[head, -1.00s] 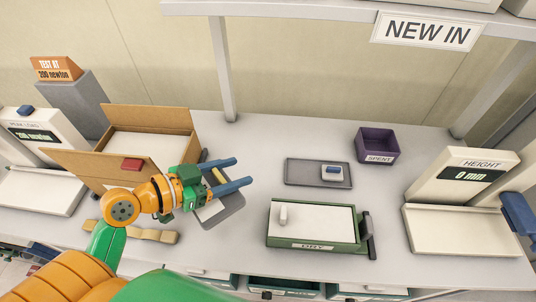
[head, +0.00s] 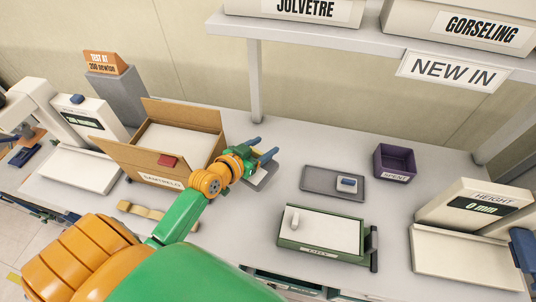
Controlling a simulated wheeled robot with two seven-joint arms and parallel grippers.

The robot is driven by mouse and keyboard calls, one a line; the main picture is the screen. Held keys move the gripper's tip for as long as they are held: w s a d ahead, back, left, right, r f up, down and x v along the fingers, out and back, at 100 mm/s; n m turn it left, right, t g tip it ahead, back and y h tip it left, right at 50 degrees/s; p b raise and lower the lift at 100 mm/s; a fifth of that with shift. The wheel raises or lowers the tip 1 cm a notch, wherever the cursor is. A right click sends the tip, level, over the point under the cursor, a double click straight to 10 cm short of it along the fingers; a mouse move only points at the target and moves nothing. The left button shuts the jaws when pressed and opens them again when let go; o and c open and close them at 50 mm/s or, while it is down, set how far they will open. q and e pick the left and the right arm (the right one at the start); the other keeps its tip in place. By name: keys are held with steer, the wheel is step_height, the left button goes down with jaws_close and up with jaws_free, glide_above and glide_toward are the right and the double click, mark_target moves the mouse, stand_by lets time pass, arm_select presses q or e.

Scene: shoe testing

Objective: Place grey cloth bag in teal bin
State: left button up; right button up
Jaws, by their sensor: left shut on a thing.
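My left gripper (head: 264,151), with blue fingers, is above the table, just right of the open cardboard box. A flat grey piece with a pale face (head: 263,177) shows at the gripper, mostly hidden by it. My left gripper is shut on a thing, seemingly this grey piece. I cannot tell whether it is the grey cloth bag. No other grey bag is clear to see. No teal bin is plain in view; dark green-teal fronts show only in part below the table's front edge. My right gripper is not in view.
The cardboard box (head: 158,179) stands left of the gripper. A dark grey tray (head: 320,190) holds a small white-and-blue item. A purple bin (head: 396,176) labelled SPENT, a green-framed box (head: 305,250) and a height gauge (head: 460,245) stand to the right. A shelf (head: 360,38) overhangs the back.

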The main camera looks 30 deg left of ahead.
arm_select(q)
steer(key=w+f, duration=0.1)
steer(key=w+f+b, duration=0.1)
steer(key=f, duration=0.1)
steer(key=w+f+b, duration=0.1)
steer(key=w+f, duration=0.1)
steer(key=shift+f, duration=0.15)
step_height(320, 180, down, 3)
steer(key=shift+s+r+b, duration=0.15)
steer(key=shift+r+b, duration=0.05)
steer(key=shift+b, duration=0.2)
steer(key=shift+f, duration=0.15)
steer(key=o, duration=1.5)
steer(key=shift+c, duration=0.2)
